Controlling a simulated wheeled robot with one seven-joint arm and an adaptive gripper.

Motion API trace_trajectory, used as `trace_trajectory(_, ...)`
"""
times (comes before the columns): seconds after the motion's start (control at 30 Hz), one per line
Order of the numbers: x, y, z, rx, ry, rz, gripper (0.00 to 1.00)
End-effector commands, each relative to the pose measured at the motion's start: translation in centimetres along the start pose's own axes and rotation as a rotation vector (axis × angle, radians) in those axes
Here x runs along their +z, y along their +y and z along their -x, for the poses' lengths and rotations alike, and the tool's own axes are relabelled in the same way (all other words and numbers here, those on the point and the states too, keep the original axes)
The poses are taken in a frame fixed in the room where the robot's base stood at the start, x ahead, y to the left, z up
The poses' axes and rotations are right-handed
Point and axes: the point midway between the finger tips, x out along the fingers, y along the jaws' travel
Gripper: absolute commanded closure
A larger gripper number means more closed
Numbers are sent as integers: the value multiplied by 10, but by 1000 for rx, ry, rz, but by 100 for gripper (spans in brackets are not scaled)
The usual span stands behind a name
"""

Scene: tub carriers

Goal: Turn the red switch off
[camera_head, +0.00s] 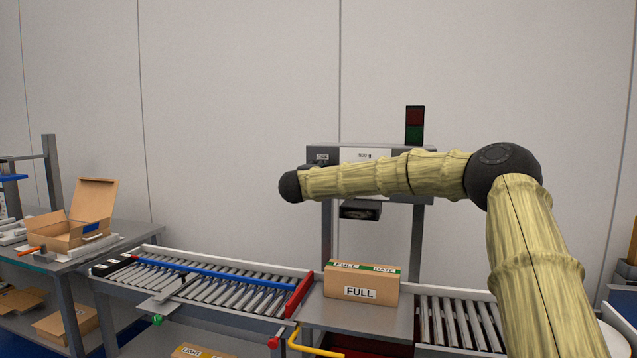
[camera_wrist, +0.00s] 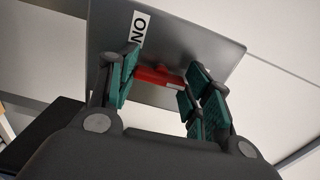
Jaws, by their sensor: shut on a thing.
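In the wrist view, the red switch (camera_wrist: 158,77) is a small red bar on a grey panel (camera_wrist: 190,47), which bears a white "ON" label (camera_wrist: 138,27). My gripper (camera_wrist: 163,73) has its green-padded fingers on either side of the red bar and is shut on it. The right fingers cover part of the bar's right end. In the head view, my arm reaches left across the grey machine box (camera_head: 425,160) on posts, and its dark end joint (camera_head: 290,187) is beside the box's left end. My fingers and the switch are hidden there.
A "FULL" carton (camera_head: 361,286) stands on a plate below the box, between two roller conveyors (camera_head: 220,290). A dark red-over-green light (camera_head: 415,125) tops the box. An open carton (camera_head: 75,220) sits on the left table. A yellow rail (camera_head: 316,348) is in front.

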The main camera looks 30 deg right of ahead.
Motion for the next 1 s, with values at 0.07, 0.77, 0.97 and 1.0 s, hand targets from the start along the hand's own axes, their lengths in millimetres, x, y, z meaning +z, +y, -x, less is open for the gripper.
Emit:
trace_trajectory(0.07, -2, 4, -1, 3, 4, -19, 74)
trace_trajectory(0.77, -1, 3, -1, 4, 3, -48, 29)
trace_trajectory(0.97, 2, 2, 0, 2, -1, -48, 29)
trace_trajectory(1.0, 2, 2, 0, 2, -1, -48, 29)
